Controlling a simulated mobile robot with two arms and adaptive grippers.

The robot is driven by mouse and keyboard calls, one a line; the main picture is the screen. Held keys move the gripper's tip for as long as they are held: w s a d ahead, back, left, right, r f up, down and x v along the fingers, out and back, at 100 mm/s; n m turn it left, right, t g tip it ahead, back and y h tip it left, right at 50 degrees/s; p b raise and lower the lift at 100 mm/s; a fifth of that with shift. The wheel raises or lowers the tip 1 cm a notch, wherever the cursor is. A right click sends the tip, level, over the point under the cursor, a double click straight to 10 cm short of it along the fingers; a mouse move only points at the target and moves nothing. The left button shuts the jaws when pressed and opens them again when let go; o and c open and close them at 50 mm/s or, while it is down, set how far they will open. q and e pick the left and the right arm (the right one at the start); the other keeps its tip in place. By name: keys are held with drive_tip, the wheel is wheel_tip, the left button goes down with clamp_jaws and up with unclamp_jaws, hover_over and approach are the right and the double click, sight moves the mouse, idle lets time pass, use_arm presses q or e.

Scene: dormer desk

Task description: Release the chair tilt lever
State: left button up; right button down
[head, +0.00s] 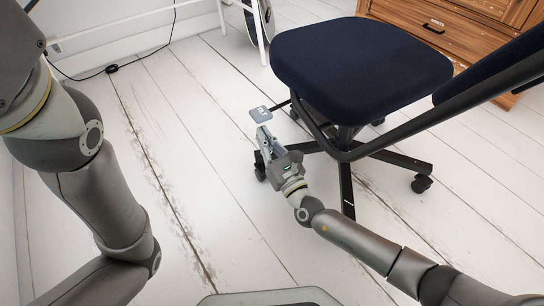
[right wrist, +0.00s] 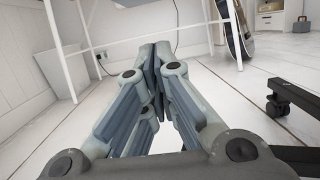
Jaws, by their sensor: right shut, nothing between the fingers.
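The chair tilt lever (head: 261,114) is a small grey paddle with pale lettering on a thin dark rod, sticking out to the left from under the dark blue chair seat (head: 355,65). My right gripper (head: 264,131) is just below the paddle in the head view, its fingers pointing towards it. I cannot tell whether they touch. In the right wrist view the right gripper's fingers (right wrist: 157,62) are closed together with nothing between them, and I cannot make out the lever there. My left arm shows at the left of the head view, but its gripper is not seen.
The chair's black wheeled base (head: 397,158) spreads close to my right gripper; a caster shows in the right wrist view (right wrist: 278,105). A wooden drawer unit (head: 477,42) stands behind. A white metal frame (head: 223,15) stands at the top.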

drive_tip(key=shift+r, duration=1.45)
